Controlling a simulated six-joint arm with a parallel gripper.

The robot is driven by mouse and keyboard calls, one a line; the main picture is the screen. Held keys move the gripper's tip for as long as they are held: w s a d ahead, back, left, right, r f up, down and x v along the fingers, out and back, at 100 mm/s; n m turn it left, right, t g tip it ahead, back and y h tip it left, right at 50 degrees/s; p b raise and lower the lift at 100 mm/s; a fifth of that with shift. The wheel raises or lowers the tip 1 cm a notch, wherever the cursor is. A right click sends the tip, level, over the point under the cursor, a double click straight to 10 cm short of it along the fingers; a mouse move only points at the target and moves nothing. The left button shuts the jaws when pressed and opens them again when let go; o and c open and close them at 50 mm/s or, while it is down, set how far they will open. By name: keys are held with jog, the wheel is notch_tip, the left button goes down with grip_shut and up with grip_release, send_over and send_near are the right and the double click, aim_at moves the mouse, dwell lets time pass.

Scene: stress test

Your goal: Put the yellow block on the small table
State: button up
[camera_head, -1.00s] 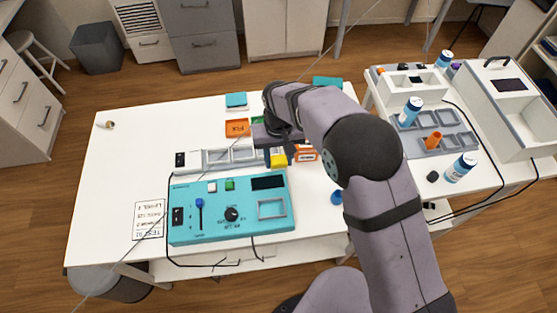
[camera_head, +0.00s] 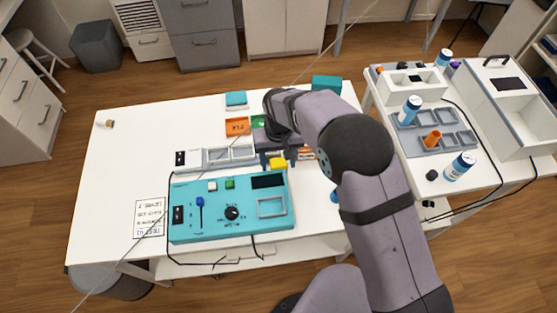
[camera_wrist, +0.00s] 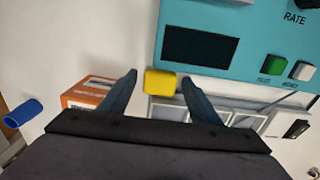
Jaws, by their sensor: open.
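The yellow block (camera_head: 279,163) is on the large white table, just behind the teal control box (camera_head: 231,207). In the wrist view the yellow block (camera_wrist: 160,84) lies between the tips of my gripper (camera_wrist: 160,90), with a small gap on each side. The gripper is open and holds nothing. In the head view my gripper (camera_head: 278,156) points down at the block, and its wrist hides part of the area behind it. A smaller white table (camera_head: 490,178) stands at the right, apart from the large one.
An orange-and-white box (camera_wrist: 88,93) stands close beside one finger. A grey tray (camera_head: 216,157) lies left of the block. The smaller table carries a grey compartment tray (camera_head: 432,141), bottles, and a white case (camera_head: 510,95). The large table's left part is mostly clear.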

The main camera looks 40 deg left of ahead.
aim_at(279, 163)
notch_tip(279, 163, up, 12)
jog(key=b, duration=0.3)
jog(key=shift+r, duration=0.2)
jog(key=w+d+m, duration=0.2)
jog(key=w+d, duration=0.1)
jog(key=d, duration=0.9)
jog(key=w+d+m, duration=0.2)
jog(key=w+d, duration=0.2)
jog(key=d, duration=0.8)
jog(key=s+d+f+m, duration=0.1)
jog(key=s+d+m, duration=0.1)
jog(key=s+d, duration=0.3)
jog(key=s+d+f+m, duration=0.2)
jog(key=s+d, duration=0.4)
jog(key=d, duration=0.8)
jog(key=shift+s+d+m, duration=0.15)
jog(key=shift+s+m, duration=0.1)
jog(key=shift+m, duration=0.15)
jog(key=shift+o, duration=0.5)
jog(key=shift+s+d, duration=0.1)
jog(key=shift+s, duration=0.1)
